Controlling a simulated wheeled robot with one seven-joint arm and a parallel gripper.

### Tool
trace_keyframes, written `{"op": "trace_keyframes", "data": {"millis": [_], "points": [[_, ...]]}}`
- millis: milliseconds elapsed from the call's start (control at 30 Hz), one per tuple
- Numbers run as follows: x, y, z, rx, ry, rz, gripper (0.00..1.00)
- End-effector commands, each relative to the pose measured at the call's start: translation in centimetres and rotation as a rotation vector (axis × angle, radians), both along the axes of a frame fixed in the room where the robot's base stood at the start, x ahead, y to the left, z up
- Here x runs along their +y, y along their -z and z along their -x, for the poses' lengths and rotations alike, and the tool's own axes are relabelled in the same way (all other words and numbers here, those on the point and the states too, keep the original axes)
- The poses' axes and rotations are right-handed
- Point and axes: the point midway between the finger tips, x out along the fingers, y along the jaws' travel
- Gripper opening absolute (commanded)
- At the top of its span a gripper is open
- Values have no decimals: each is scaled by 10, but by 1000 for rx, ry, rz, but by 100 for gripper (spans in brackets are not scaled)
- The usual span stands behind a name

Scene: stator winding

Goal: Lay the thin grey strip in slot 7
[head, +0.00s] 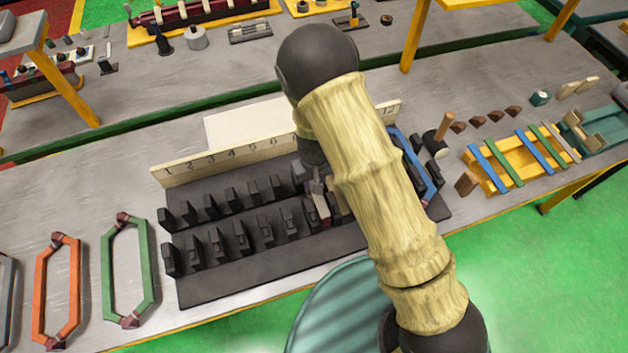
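The dark stator block (245,262) has two rows of black teeth with slots between them. The numbered cream board (225,155) stands along its back edge; I read 1 to 6 at left and 12 at right, and my arm hides the 7. My gripper (318,198) is low over the middle of the block, among the teeth, largely hidden by my arm. A small pale grey piece (322,207) shows at its fingers; I cannot tell whether it is the thin grey strip or part of the gripper, nor whether the fingers are shut.
Orange (57,290) and green (127,270) coils lie at left; a blue coil (432,185) is at the block's right end. A wooden-handled mallet (437,138) stands near the rack.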

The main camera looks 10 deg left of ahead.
Motion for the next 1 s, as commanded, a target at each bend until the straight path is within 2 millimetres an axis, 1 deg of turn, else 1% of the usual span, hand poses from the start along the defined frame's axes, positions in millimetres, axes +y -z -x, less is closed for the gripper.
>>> {"op": "trace_keyframes", "data": {"millis": [533, 1000], "points": [[0, 0, 0, 0, 0, 0, 0], [0, 6, 0, 0, 0, 0, 0]]}}
